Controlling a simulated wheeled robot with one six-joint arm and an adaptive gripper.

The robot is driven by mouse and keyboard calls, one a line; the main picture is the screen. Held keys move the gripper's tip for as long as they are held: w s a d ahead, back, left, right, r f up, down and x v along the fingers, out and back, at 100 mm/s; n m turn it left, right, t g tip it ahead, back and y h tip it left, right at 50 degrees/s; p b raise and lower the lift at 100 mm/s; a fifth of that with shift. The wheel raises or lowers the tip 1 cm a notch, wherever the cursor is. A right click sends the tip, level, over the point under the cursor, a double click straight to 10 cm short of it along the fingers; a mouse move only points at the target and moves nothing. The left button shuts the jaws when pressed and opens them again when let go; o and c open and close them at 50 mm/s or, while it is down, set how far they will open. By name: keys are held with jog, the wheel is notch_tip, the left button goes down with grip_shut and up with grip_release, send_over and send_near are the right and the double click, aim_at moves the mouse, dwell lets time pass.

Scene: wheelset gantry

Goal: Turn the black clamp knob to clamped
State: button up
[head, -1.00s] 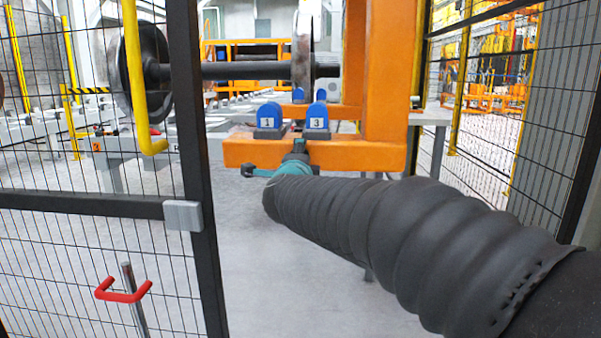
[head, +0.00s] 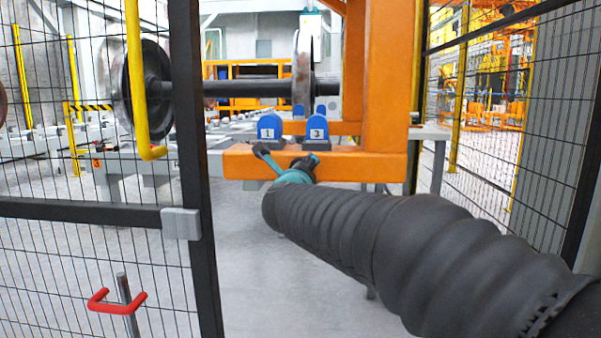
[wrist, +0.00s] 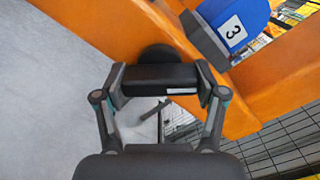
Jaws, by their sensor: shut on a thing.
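The black clamp knob (wrist: 160,75) is in the wrist view, a dark bar in front of a round black base (wrist: 157,53) on the orange beam (wrist: 112,28). My gripper (wrist: 161,79) is shut on the bar, one finger at each end. In the wrist view the bar lies level while the beam runs aslant. In the head view my gripper (head: 304,164) is at the front face of the orange beam (head: 370,167), below the blue block marked 3 (head: 317,128). There the knob is hidden by my gripper and wrist.
A blue block marked 1 (head: 269,128) stands left of block 3. A mesh fence door with a dark post (head: 190,180) and a yellow bar (head: 134,70) stands at left. A wheelset axle (head: 240,88) is behind. More mesh fence (head: 500,110) is at right.

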dwell(0.5)
jog(key=o, duration=1.1)
jog(key=shift+o, duration=0.2)
jog(key=s, duration=1.2)
jog(key=shift+a, duration=0.2)
